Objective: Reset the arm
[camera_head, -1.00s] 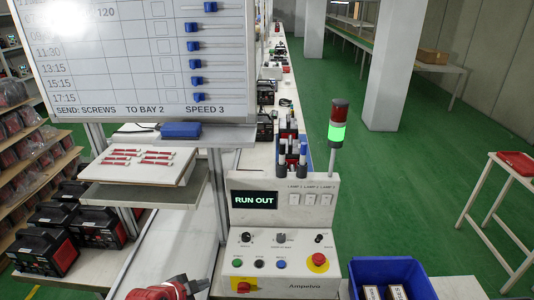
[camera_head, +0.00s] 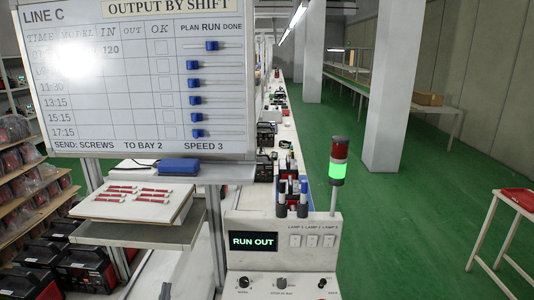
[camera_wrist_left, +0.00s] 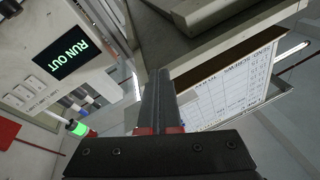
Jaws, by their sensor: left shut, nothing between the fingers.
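My left gripper (camera_wrist_left: 160,80) shows in the left wrist view, its dark fingers together with nothing between them and red parts at their base. It points toward the underside of a shelf and the whiteboard. In the head view my left arm is at most a sliver at the bottom edge. My right gripper is in neither view. The control console (camera_head: 283,258) stands at the bottom middle, with a lit display (camera_head: 253,241) reading RUN OUT. Its lower panel is cut off by the frame.
A whiteboard (camera_head: 130,103) with blue sliders stands at upper left. Below it a small shelf (camera_head: 110,232) carries a board with several red-and-white pieces. A signal tower (camera_head: 338,160) glows green at right. Pillars and side tables stand beyond; the green floor (camera_head: 380,230) is open.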

